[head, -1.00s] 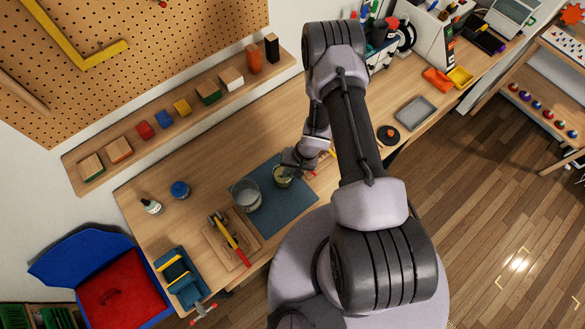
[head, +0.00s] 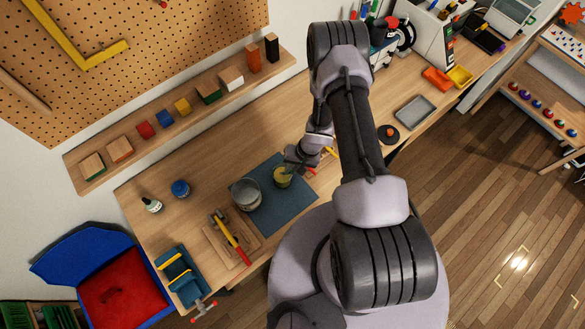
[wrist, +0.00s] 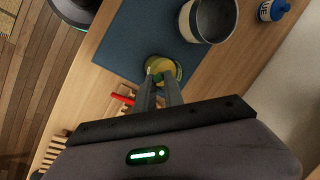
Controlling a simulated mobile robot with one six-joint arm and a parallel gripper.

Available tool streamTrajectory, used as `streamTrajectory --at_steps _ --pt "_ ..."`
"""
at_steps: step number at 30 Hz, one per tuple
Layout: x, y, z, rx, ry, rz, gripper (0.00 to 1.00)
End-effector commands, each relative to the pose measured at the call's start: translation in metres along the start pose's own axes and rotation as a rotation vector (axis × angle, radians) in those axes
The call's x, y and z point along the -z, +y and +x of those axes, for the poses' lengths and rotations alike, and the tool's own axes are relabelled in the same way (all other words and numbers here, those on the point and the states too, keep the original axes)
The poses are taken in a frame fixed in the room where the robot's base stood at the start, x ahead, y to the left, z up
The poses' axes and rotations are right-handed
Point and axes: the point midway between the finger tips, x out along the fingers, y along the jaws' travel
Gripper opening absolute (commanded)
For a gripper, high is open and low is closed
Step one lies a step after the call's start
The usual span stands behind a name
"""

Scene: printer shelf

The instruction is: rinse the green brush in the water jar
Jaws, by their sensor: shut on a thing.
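My gripper (wrist: 160,82) is shut and its fingertips reach the mouth of a small jar. The jar (wrist: 176,66) looks round with yellow-green inside, and I take it for the water jar. It also stands on the blue mat in the head view (head: 283,180). A small green and yellow piece (wrist: 157,72) shows at the fingertips over the jar; it seems to be part of the green brush. The fingers hide most of it, and I cannot tell how deep it sits. In the head view the wrist is close above the jar's right side.
A larger grey pot (head: 245,198) stands left of the jar on the blue mat (head: 290,208). A red-handled item (wrist: 122,98) lies on wood beside the mat. A hammer (head: 232,238) lies on a board. A blue-capped bottle (head: 180,189) stands at the back left.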

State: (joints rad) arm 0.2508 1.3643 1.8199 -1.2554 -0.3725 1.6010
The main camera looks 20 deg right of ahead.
Motion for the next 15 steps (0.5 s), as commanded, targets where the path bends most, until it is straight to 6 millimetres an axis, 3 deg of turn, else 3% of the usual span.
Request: streamTrajectory --at_steps 4,15 --pt "-0.001 0.0 -0.003 0.0 0.0 0.001 0.0" --pt "-0.015 -0.001 -0.044 0.001 0.0 0.001 0.0"
